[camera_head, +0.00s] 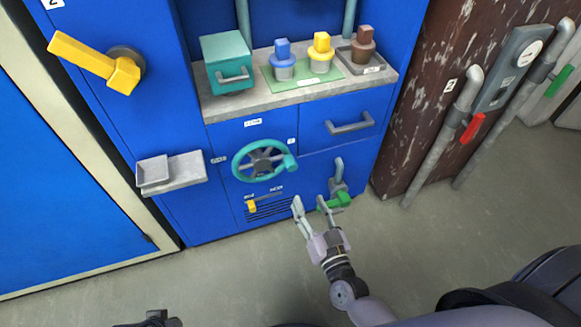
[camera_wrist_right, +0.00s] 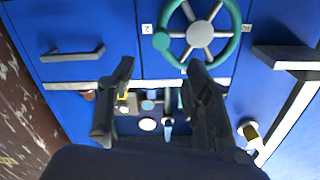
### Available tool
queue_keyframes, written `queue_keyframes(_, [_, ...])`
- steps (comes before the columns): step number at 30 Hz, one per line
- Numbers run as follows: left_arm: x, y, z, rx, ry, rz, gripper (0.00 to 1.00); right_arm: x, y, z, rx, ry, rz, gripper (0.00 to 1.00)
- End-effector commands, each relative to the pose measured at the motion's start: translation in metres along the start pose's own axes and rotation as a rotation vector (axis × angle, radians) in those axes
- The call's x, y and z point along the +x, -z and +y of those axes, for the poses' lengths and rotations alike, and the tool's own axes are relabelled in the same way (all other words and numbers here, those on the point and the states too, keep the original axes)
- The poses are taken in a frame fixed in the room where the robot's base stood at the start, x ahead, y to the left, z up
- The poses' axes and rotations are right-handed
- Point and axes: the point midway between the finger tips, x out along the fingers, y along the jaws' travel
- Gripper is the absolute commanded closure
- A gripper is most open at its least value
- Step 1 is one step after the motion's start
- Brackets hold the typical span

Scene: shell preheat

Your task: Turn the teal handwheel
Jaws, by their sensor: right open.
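The teal handwheel (camera_head: 263,163) is on the front of the blue cabinet, below the counter. It has grey spokes and a teal knob (camera_head: 290,162) at its right side. In the right wrist view the handwheel (camera_wrist_right: 200,34) shows at the top, upside down, with its knob on the left. My right gripper (camera_head: 309,203) is open and empty, below and to the right of the wheel in the head view. Its fingers also show in the wrist view (camera_wrist_right: 160,66), apart from the wheel rim.
A green-handled valve (camera_head: 335,202) is close beside my right gripper. A drawer handle (camera_head: 350,125) and a small grey shelf (camera_head: 185,169) stick out from the cabinet. A yellow slider (camera_head: 251,206) is below the wheel. The floor in front is clear.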

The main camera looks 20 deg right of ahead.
Motion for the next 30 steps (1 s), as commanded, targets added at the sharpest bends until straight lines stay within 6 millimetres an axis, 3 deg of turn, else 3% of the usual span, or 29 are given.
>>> queue_keyframes(12, [-0.041,0.005,-0.002,-0.002,0.005,0.025,1.0,0.093,-0.002,0.0,0.001,0.0,0.002,0.54])
queue_keyframes(18, [-0.059,0.004,-0.003,-0.003,0.006,0.033,1.0,0.126,-0.002,0.0,0.001,0.0,0.0,0.54])
queue_keyframes(24, [-0.067,0.003,-0.003,-0.004,0.007,0.036,1.0,0.141,-0.002,0.0,0.0,0.0,-0.002,0.54])
queue_keyframes(30, [-0.068,0.003,-0.003,-0.004,0.007,0.036,1.0,0.143,-0.001,0.0,0.0,0.0,-0.002,0.54])
